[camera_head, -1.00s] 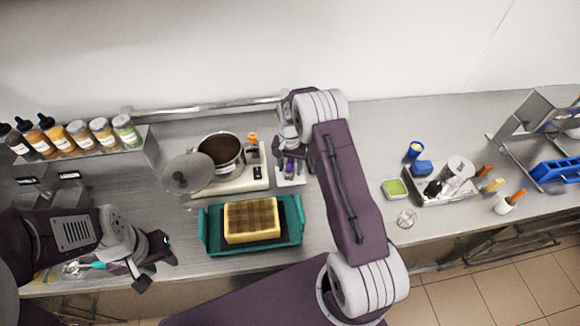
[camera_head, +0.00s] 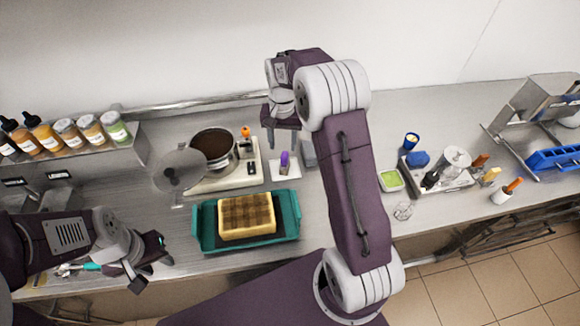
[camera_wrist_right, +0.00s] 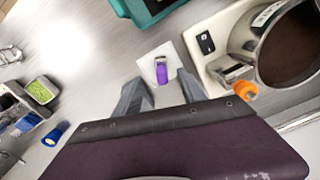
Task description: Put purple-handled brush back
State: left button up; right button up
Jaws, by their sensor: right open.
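The purple-handled brush (camera_head: 285,158) stands on a small white square mat (camera_head: 287,174) right of the hot plate. In the right wrist view the purple handle (camera_wrist_right: 161,74) shows on the white mat (camera_wrist_right: 148,63), beyond and between the fingertips. My right gripper (camera_head: 280,138) is above and behind the brush, its fingers apart and empty; its fingers also show in the right wrist view (camera_wrist_right: 158,90). My left gripper (camera_head: 151,265) hovers at the lower left over the counter front; I cannot tell how far its jaws are apart.
A pot (camera_head: 214,145) sits on the hot plate (camera_head: 240,180), with a grey round lid (camera_head: 180,170) left of it. A teal tray (camera_head: 210,232) holds a yellow-brown block. A metal tray (camera_head: 412,175) with tools stands to the right. Spice bottles line the left shelf.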

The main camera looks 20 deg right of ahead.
pick_arm(q)
jog(key=shift+s+f+b, duration=0.1)
jog(key=shift+f+b, duration=0.3)
pick_arm(e)
jog(key=s+a+f+n, duration=0.1)
jog(key=s+a+n, duration=0.1)
jog(key=s, duration=0.8)
jog(key=s+a+f+n+t, duration=0.1)
jog(key=s+a+f+n, duration=0.1)
jog(key=s, duration=0.8)
jog(key=shift+s+a+n, duration=0.2)
jog(key=shift+a+n, duration=0.5)
jog(key=shift+n, duration=0.3)
pick_arm(q)
jog(key=shift+c, duration=0.4)
